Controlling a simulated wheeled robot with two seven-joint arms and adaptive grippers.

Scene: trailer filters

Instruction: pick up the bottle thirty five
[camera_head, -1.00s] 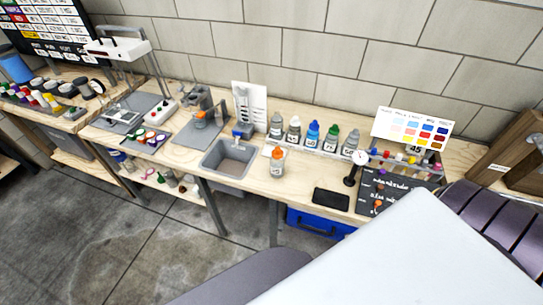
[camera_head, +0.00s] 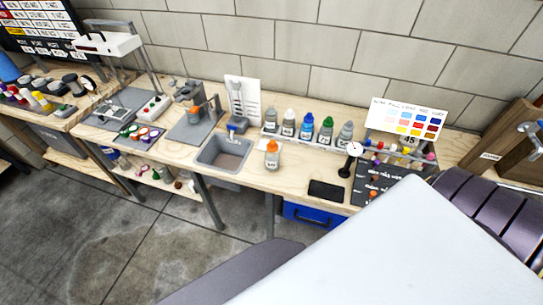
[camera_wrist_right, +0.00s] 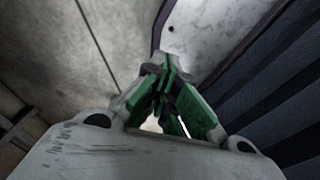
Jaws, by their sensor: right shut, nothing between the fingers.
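In the head view, several labelled bottles stand upright in a row at the back of the workbench: a grey-capped one (camera_head: 270,120), a white-capped one (camera_head: 289,123), a blue-capped one (camera_head: 307,126), a green-capped one (camera_head: 326,132) and another grey-capped one (camera_head: 345,135). An orange-capped bottle (camera_head: 272,154) stands alone in front of them. Their labels are too small to read, so I cannot tell which is thirty five. In the right wrist view, my right gripper (camera_wrist_right: 168,100) has its green fingers together, empty, with no bottle near. My left gripper is out of view.
A grey basin (camera_head: 224,153) is left of the orange-capped bottle. A colour chart (camera_head: 408,117) stands behind small coloured items. A blue box (camera_head: 305,214) is under the bench. Open floor lies front left.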

